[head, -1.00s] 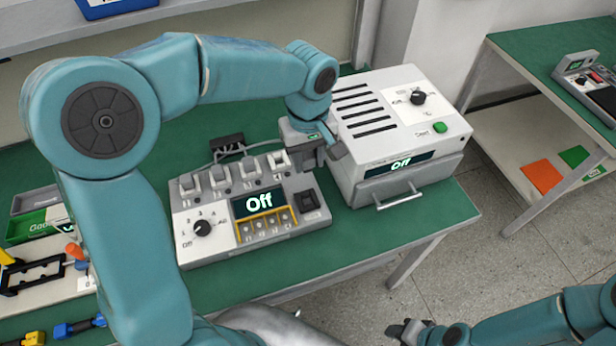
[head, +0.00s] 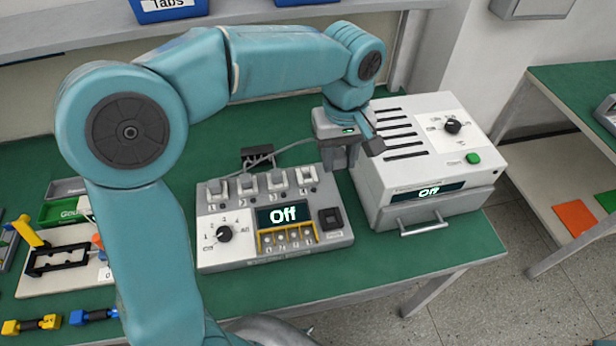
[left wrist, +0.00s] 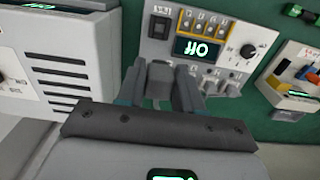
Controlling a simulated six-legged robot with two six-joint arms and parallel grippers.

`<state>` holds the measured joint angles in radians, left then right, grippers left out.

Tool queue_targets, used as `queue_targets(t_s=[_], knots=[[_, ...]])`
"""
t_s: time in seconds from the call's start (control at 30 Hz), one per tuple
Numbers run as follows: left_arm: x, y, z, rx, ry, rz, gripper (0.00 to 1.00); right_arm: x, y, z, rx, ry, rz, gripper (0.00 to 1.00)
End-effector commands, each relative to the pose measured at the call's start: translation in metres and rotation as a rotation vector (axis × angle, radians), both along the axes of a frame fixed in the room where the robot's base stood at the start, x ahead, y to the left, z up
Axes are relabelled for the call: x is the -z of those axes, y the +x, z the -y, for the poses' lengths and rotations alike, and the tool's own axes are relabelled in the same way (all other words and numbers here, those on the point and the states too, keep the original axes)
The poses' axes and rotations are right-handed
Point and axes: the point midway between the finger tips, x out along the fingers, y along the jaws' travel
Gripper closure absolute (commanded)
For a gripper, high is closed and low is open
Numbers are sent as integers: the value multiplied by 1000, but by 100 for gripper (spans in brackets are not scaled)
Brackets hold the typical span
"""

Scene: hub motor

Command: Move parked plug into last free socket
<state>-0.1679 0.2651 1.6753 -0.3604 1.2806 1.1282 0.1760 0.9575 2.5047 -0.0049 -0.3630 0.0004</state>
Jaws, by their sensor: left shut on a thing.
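The tester (head: 275,248) has a dial, a display reading "Off" and a row of numbered sockets (head: 262,188) along its back edge. My left gripper (head: 352,160) is behind and right of socket 4, beside the white box. In the left wrist view my left gripper (left wrist: 160,95) is shut on a grey plug (left wrist: 159,80), in front of the tester panel (left wrist: 205,20), which shows upside down. The plug is mostly hidden by the gripper in the head view. I cannot tell whether it touches the tester. My right gripper is out of view.
The white box (head: 425,165) with a knob, green button and drawer handle stands close right of the gripper. A black cable block (head: 257,155) sits behind the tester, with a cable running right toward the gripper. The green bench front is clear.

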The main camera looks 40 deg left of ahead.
Motion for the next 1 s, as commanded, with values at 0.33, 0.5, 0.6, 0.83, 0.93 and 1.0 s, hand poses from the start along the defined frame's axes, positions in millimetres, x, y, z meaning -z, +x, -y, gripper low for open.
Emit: queue_targets(t_s=[0.33, 0.5, 0.6, 0.83, 0.93, 1.0], knots=[[3, 49, -4, 150, 1, -4, 94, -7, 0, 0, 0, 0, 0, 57], [35, 81, -42, 154, 0, -6, 94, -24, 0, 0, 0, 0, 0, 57], [59, 88, -69, 122, 0, -6, 94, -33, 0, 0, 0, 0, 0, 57], [103, 77, -111, 34, 0, -3, 94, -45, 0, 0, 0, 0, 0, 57], [111, 72, -120, 14, 0, 0, 94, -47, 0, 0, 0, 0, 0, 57], [114, 71, -123, 6, 0, 3, 94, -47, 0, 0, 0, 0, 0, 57]])
